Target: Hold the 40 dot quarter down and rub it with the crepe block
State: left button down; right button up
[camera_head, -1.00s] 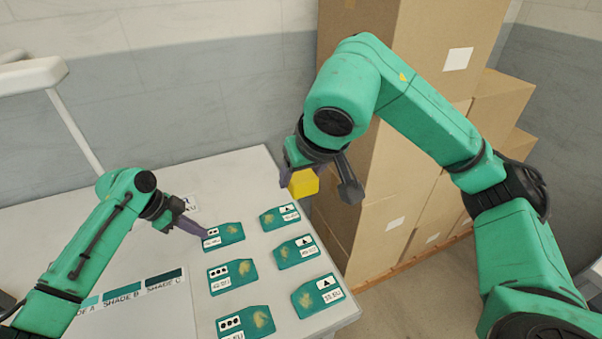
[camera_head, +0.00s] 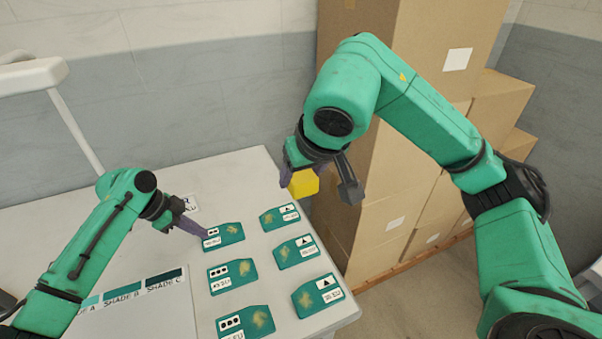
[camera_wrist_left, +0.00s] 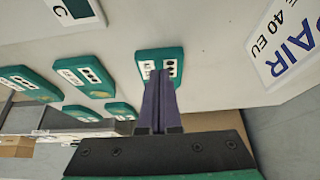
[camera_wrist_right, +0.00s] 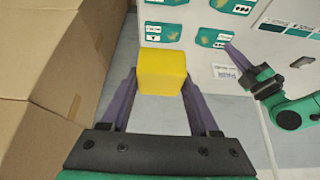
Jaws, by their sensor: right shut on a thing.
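The far-left green dot quarter (camera_head: 229,232) lies flat on the pale table, with a white dot label and a yellowish smear. Its size number is too small to read surely. My left gripper (camera_head: 206,233) is shut and empty, its fingertips at the label end of this quarter; in the left wrist view the fingers (camera_wrist_left: 160,78) cover part of the label. The yellow crepe block (camera_head: 303,184) is in my right gripper (camera_wrist_right: 161,88), shut on it.
Other green quarters lie nearby: dot ones (camera_head: 244,277) nearer in the left column, triangle ones (camera_head: 283,216) in the right column. A card reading 40 EU (camera_wrist_left: 285,45) lies behind. A shade strip (camera_head: 122,295) lies at left. Cardboard boxes (camera_head: 395,150) stand close right of the table.

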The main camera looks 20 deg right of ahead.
pick_arm(q)
jog(key=shift+f, duration=0.5)
dwell(0.5)
jog(key=shift+s+f, duration=0.15)
jog(key=shift+f, duration=0.1)
pick_arm(e)
jog(key=shift+s, duration=0.1)
dwell(1.3)
